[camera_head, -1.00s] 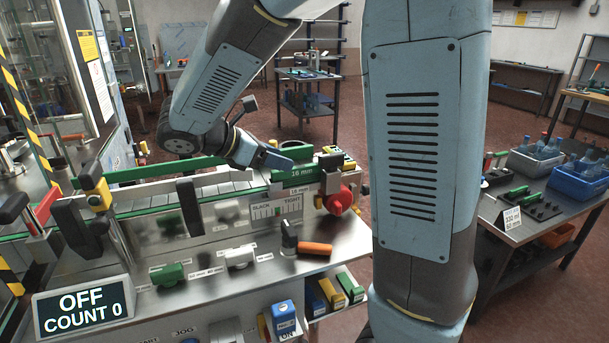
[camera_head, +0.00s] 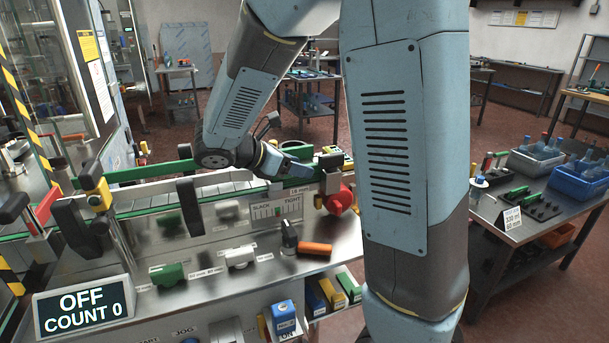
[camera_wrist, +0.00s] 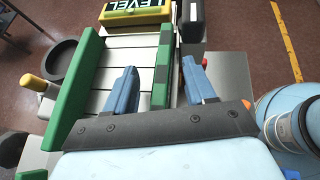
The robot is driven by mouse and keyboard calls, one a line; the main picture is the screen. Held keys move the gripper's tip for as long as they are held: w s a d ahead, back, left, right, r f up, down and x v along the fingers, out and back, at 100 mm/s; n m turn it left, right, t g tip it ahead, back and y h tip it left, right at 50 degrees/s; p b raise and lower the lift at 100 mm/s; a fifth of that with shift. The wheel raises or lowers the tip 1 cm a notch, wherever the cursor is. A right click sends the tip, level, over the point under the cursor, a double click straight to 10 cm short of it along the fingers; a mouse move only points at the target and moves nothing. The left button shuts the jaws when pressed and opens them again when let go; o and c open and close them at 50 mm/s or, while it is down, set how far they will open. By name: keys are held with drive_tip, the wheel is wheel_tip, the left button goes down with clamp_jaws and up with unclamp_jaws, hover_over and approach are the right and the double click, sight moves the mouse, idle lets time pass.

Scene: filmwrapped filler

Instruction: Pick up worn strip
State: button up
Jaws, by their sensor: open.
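A narrow green strip with dark patches (camera_wrist: 162,72), probably the worn strip, runs along the right edge of the slatted conveyor in the wrist view. My gripper (camera_wrist: 160,84) is open, one blue finger over the slats to its left and the other to its right. The strip lies between the fingers, with no clear contact. In the head view my gripper (camera_head: 296,165) is above the right end of the conveyor (camera_head: 230,189) and hides part of it.
A wide green rail (camera_wrist: 85,85) borders the conveyor's left side in the wrist view. A yellow level block (camera_wrist: 135,14) stands at the conveyor's end. A red knob (camera_head: 340,200) and an orange handle (camera_head: 315,248) are near the conveyor's right end. The display (camera_head: 82,307) reads OFF, COUNT 0.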

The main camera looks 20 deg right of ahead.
clamp_jaws()
idle(0.4)
drive_tip(key=shift+r, duration=0.1)
